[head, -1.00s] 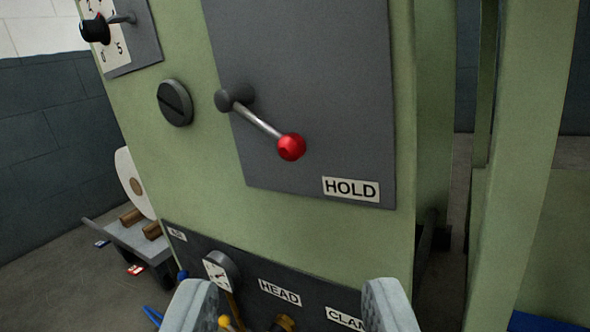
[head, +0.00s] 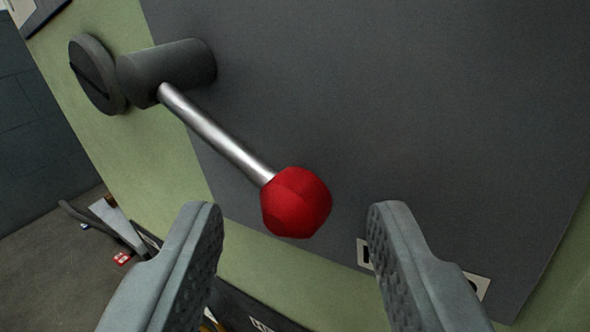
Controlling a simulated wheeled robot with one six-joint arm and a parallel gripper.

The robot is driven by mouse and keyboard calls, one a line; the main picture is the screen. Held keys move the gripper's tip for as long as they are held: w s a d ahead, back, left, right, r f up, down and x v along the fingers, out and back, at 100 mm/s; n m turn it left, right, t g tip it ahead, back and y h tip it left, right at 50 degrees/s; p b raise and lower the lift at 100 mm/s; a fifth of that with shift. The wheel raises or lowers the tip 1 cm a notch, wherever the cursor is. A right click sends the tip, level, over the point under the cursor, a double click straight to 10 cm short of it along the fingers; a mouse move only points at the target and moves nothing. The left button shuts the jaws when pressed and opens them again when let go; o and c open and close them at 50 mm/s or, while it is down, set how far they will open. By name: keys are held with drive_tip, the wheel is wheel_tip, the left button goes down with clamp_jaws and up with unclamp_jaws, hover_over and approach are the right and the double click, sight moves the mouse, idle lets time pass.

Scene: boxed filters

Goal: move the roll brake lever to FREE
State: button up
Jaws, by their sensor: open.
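The roll brake lever has a dark hub (head: 168,70), a shiny metal rod (head: 215,132) and a red ball knob (head: 296,203). The rod slants down and to the right from the hub, on a dark grey plate (head: 420,110). My gripper (head: 294,222) is open, with one finger on each side of the knob in the picture. No contact with the knob shows. The HOLD label (head: 477,284) is mostly hidden behind my right finger. No FREE label is in view.
A round slotted dark knob (head: 97,75) sits on the green panel (head: 110,150) left of the hub. A grey shelf (head: 118,225) and floor show at lower left. Part of another label (head: 262,324) shows at the bottom edge.

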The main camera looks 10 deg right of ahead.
drive_tip(key=shift+w+d, duration=0.15)
drive_tip(key=shift+w, duration=0.35)
clamp_jaws()
